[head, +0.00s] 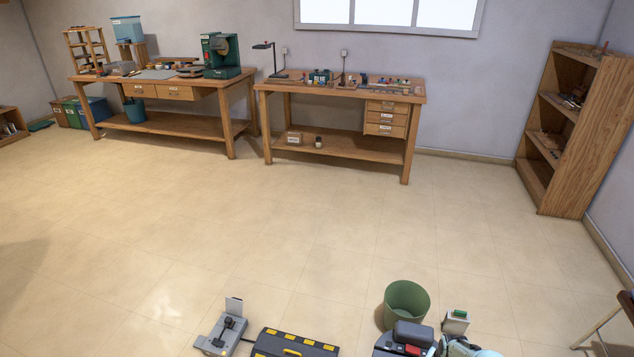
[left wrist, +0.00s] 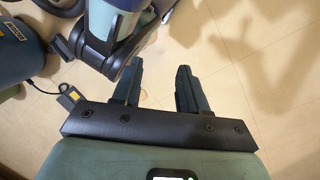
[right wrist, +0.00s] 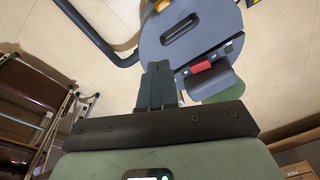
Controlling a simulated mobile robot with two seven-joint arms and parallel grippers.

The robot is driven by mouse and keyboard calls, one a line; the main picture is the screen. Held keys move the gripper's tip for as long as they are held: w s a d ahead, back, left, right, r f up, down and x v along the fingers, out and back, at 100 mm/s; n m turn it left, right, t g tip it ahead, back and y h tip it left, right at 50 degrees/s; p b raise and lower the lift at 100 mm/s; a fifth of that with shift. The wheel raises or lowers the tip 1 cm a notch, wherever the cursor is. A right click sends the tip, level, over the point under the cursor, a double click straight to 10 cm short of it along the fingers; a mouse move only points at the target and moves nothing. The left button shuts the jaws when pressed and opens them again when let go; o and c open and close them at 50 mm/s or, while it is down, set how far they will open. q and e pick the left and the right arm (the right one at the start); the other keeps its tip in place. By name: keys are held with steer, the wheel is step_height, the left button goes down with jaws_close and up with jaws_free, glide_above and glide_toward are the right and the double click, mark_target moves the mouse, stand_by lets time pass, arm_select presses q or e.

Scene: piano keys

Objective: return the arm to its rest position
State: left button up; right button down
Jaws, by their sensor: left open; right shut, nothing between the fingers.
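My left gripper (left wrist: 158,76) shows in the left wrist view with its two dark fingers spread apart. Nothing is between them, and bare tile floor shows in the gap. My right gripper (right wrist: 158,70) shows in the right wrist view with its fingers together and nothing held. It is in front of a rounded grey body with a red part, and I cannot tell whether they touch. Neither gripper shows in the head view. Dark and teal links of my own arm show close to the left fingers.
In the head view, a green bin (head: 407,300), a grey device (head: 222,335) and a black case with yellow marks (head: 292,343) are at the bottom. Two workbenches (head: 185,140) (head: 340,95) stand at the back. A wooden shelf (head: 590,135) is at right. The middle floor is clear.

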steer(key=s+a+n+g+y+p, duration=0.1)
steer(key=s+a+n+y+p, duration=0.4)
steer(key=s+a, duration=1.15)
arm_select(q)
steer(key=w+d+r+p, duration=0.1)
steer(key=d+r+p, duration=0.2)
steer(key=r, duration=0.4)
steer(key=w+d+r+m+h+p, duration=0.1)
steer(key=w+d+r+p, duration=0.1)
steer(key=r, duration=0.5)
steer(key=shift+d+m+p, duration=0.3)
steer(key=shift+d+p, duration=0.3)
steer(key=shift+p, duration=0.1)
arm_select(e)
steer(key=s+a+r, duration=0.3)
steer(key=s+r, duration=0.1)
steer(key=s, duration=0.4)
steer(key=s+a+r+g+h, duration=0.1)
steer(key=s+a+r, duration=0.3)
steer(key=s, duration=0.4)
steer(key=shift+s+a+r, duration=0.3)
steer(key=shift+s+r, duration=0.1)
steer(key=shift+r, duration=0.05)
steer(key=shift+m, duration=0.3)
